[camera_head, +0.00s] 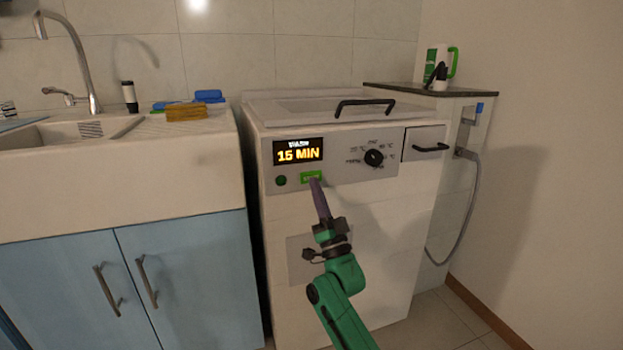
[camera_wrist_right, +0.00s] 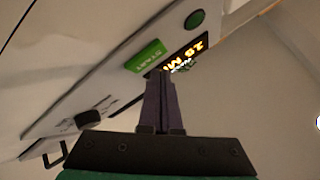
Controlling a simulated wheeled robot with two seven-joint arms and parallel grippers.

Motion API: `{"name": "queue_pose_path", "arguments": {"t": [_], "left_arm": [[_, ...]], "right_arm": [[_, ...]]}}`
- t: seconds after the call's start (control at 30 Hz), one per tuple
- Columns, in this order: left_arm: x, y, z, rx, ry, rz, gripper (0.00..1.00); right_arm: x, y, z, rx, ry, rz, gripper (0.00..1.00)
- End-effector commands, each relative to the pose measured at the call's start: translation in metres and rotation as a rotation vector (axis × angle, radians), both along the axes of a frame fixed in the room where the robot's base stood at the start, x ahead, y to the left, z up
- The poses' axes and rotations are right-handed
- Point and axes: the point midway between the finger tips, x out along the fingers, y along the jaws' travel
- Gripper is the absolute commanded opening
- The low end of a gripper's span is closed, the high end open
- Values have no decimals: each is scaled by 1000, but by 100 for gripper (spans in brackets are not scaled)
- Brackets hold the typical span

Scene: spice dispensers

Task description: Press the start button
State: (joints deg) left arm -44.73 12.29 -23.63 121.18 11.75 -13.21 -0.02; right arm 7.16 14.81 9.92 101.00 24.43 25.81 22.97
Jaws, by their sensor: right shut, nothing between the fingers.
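The green start button (camera_head: 309,177) is on the front panel of a white washing machine (camera_head: 341,240), below the lit display (camera_head: 298,151) reading "15 MIN". In the right wrist view the button (camera_wrist_right: 146,55) is readable as "START". My right gripper (camera_head: 316,184) is shut and empty, with its purple fingers pointing up at the button. In the head view its tips overlap the button's lower right part. In the right wrist view the fingertips (camera_wrist_right: 159,76) lie by the button's edge. I cannot tell whether they touch it. My left gripper is not in view.
A round dark green button (camera_head: 281,181) is left of the start button. A dial (camera_head: 374,158) and a drawer with a black handle (camera_head: 430,148) are to the right. The lid handle (camera_head: 364,104) is above. A sink cabinet (camera_head: 130,275) stands at left; a hose (camera_head: 470,205) hangs at right.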

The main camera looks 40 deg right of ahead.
Motion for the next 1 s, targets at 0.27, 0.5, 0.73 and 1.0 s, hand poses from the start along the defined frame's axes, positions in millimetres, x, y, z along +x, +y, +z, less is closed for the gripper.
{"name": "queue_pose_path", "arguments": {"t": [0.27,0.5,0.73,1.0], "left_arm": [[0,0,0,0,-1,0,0],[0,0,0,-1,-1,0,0],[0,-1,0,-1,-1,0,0],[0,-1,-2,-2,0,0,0]], "right_arm": [[0,0,0,0,0,0,0],[0,0,0,0,0,0,0],[1,0,0,0,0,0,0],[8,-3,0,0,0,0,0]]}}
